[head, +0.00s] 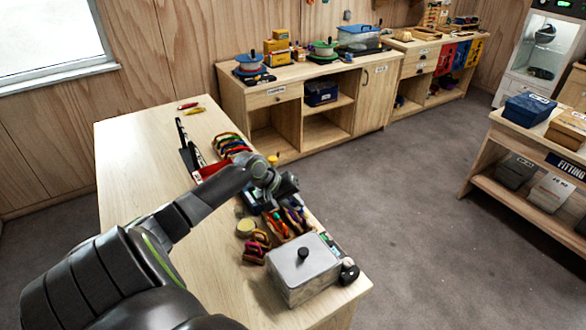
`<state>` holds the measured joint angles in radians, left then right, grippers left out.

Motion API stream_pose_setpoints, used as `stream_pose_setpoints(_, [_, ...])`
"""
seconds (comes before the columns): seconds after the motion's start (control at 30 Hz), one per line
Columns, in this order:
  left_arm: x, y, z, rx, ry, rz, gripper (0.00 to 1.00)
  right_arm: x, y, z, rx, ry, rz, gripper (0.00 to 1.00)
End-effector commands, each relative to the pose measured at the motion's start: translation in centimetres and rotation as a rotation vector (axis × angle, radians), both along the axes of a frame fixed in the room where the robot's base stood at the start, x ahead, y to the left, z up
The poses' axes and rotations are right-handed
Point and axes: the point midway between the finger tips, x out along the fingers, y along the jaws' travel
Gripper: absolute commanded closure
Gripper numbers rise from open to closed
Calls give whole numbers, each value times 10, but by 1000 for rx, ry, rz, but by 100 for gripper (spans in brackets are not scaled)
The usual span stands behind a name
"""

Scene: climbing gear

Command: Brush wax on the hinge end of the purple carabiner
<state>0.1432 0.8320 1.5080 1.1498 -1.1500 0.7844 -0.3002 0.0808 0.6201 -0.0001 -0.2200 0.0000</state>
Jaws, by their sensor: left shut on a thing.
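My left arm reaches over the wooden workbench (130,165), and my left gripper (284,188) is above its right edge. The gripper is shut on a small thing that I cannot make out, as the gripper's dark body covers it. Just below the gripper, a wooden holder (276,226) carries several coloured pieces. A purple piece (297,214) shows there; it may be the purple carabiner, but I cannot tell its hinge end. A round, pale yellow piece (245,228) lies left of the holder; I cannot tell whether it is wax. No brush is clearly visible. My right gripper is not in view.
A grey lidded box (303,270) with a black knob stands at the bench's near right corner. Red-brown looped pieces (256,247) lie beside it. A row of coloured carabiners (231,146) is farther back. The bench's left half is clear.

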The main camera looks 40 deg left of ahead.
Motion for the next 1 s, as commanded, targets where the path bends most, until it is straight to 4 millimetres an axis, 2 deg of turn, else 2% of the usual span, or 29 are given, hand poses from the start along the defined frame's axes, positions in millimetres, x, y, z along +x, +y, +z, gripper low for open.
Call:
stream_pose_setpoints(0.4, [0, 0, 41, 2, 0, 0, 100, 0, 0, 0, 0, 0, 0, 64])
stream_pose_setpoints(0.87, [0, 0, 47, 1, 1, 0, 100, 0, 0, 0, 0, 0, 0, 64])
stream_pose_setpoints(1.0, [0, 0, 56, 1, -1, 0, 100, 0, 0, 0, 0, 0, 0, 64])
